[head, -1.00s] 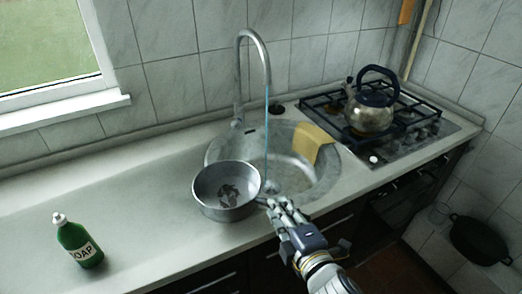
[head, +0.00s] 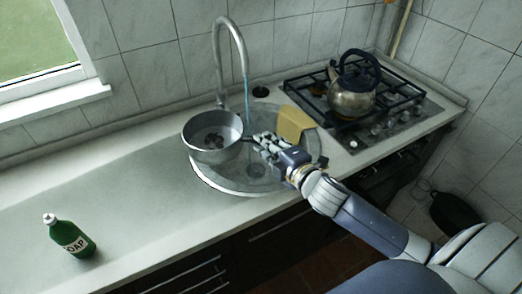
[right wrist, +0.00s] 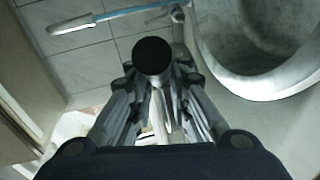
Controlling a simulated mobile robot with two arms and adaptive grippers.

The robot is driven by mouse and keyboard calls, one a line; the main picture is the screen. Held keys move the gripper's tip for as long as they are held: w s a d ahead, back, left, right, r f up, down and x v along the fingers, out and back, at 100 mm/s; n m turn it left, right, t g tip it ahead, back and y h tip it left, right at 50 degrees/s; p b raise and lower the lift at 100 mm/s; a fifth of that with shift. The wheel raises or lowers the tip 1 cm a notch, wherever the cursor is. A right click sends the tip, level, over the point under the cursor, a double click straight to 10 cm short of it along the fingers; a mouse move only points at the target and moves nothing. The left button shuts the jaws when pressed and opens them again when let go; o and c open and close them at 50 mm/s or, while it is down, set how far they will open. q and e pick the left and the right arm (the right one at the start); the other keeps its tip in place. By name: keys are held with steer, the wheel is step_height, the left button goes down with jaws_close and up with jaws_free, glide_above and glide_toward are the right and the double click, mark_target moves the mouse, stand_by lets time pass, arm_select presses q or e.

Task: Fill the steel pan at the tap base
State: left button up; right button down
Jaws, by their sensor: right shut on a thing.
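The steel pan (head: 205,130) is round and grey, with dark patches inside. It is over the back left of the sink, near the base of the curved tap (head: 217,60). A thin blue stream (head: 247,92) drops from the spout close to the pan's right rim. In the right wrist view the fingers (right wrist: 152,95) surround a dark round end. My left gripper is not in view.
The sink (head: 225,185) has a yellow cloth (head: 292,124) over its right rim. A kettle (head: 351,100) stands on the hob (head: 385,125) at right. A green soap bottle (head: 72,240) stands at the left front. The left counter (head: 110,180) is mostly clear.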

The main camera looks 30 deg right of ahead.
steer(key=w+d, duration=0.7)
steer(key=d, duration=0.5)
steer(key=shift+w+r, duration=0.3)
steer(key=shift+r, duration=0.05)
stand_by(6.5)
